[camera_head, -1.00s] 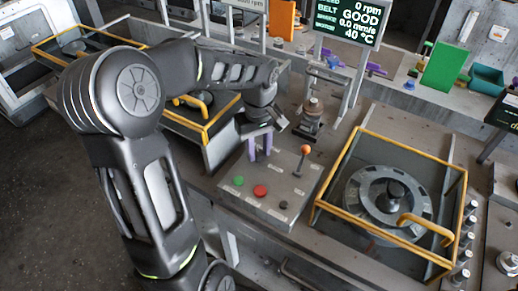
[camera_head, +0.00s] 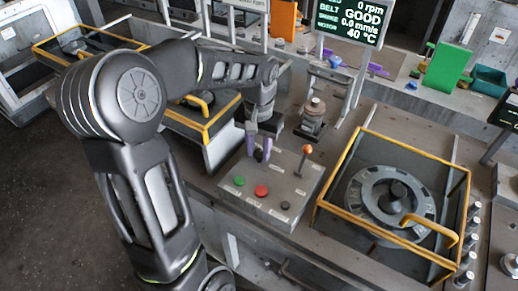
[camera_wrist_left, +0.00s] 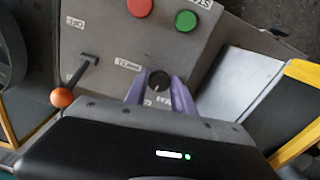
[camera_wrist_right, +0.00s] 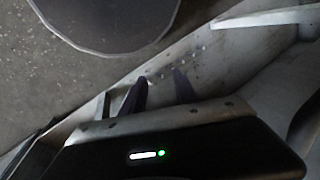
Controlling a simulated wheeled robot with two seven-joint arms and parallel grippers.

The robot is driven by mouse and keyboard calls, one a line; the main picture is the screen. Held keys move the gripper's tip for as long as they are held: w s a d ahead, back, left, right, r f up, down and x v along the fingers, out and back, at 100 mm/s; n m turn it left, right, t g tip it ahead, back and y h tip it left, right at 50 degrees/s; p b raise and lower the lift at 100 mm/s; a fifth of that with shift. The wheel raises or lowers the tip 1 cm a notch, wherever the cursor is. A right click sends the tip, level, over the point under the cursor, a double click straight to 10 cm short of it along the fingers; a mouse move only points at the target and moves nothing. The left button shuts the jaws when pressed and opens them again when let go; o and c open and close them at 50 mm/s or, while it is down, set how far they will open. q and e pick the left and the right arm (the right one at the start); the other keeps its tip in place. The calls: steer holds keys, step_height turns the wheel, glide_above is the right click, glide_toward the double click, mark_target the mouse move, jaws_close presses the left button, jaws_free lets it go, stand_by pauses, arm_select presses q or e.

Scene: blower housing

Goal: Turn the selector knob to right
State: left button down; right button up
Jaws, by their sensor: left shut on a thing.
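The selector knob (camera_wrist_left: 159,82) is a small dark round knob with a pale mark, on the grey control panel (camera_wrist_left: 107,30). My left gripper (camera_head: 258,153) points down at the back of the panel in the head view. In the left wrist view, its purple fingers (camera_wrist_left: 160,88) stand on both sides of the knob, shut on it. The fingers hide the knob in the head view. Small labels sit around the knob. My right gripper (camera_wrist_right: 159,82) shows only in its own wrist view, its dark fingers apart with nothing between them.
An orange-tipped lever (camera_head: 306,150), a green button (camera_head: 239,181) and a red button (camera_head: 261,191) share the panel. A yellow-framed guard (camera_head: 342,168) stands right of it. A screen (camera_head: 347,18) stands behind.

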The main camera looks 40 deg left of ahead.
mark_target(259, 154)
arm_select(q)
steer(key=shift+m, duration=0.6)
steer(key=c, duration=1.1)
jaws_free()
steer(key=shift+o, duration=0.2)
steer(key=shift+r, duration=0.1)
steer(key=shift+r+b, duration=0.45)
steer(key=shift+r, duration=3.35)
